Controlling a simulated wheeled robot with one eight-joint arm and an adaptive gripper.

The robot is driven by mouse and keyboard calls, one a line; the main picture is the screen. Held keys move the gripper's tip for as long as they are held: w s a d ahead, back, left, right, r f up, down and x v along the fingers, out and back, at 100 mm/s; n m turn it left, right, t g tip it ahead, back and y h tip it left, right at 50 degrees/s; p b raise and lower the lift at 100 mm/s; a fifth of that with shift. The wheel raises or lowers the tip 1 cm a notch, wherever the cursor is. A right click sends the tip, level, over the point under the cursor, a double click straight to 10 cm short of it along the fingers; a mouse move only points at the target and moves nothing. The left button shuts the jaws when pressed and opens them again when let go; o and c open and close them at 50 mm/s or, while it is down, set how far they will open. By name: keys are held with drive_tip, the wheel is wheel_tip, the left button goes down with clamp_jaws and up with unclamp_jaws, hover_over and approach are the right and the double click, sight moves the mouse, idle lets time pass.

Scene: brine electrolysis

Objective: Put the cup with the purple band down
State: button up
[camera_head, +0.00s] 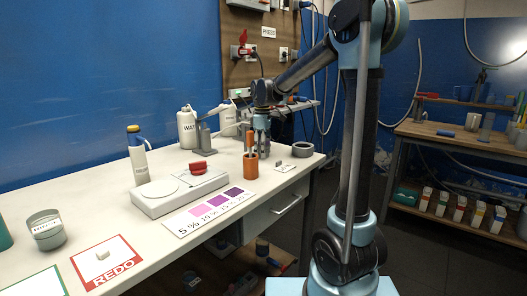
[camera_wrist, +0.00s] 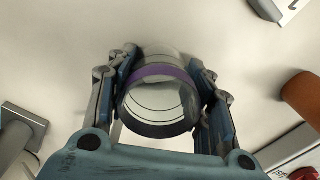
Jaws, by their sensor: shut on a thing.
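The cup with the purple band (camera_wrist: 160,103) is clear with a dark rim and shows in the wrist view between the two fingers. My gripper (camera_wrist: 164,72) is shut on its sides. In the head view my gripper (camera_head: 262,142) points down over the far right part of the white table (camera_head: 110,195). The cup cannot be made out there behind the fingers. In the wrist view the white surface lies beyond the cup; I cannot tell whether the cup touches it.
An orange-brown holder (camera_head: 250,165) stands just in front of my gripper and a grey ring (camera_head: 302,149) lies to its right. A scale-like device (camera_head: 178,190) with a red part, a purple colour chart (camera_head: 208,212) and a white bottle (camera_head: 187,128) are nearby.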

drive_tip(key=shift+f, duration=0.1)
drive_tip(key=o, duration=1.2)
wheel_tip(320, 180, up, 12)
drive_tip(key=s+d+f+m, duration=0.3)
drive_tip(key=s+d+m, duration=0.1)
drive_tip(key=s+d, duration=0.45)
drive_tip(key=s+d+f+m+t, duration=0.1)
drive_tip(key=s+d+f+m, duration=0.4)
drive_tip(key=s+f, duration=0.6)
drive_tip(key=s+d+f+m+t, duration=0.1)
drive_tip(key=s+d+f+m, duration=0.4)
drive_tip(key=s+d+f, duration=0.3)
drive_tip(key=s+f, duration=0.3)
drive_tip(key=s, duration=0.1)
drive_tip(key=shift+d+m, duration=0.25)
drive_tip(key=shift+m, duration=0.15)
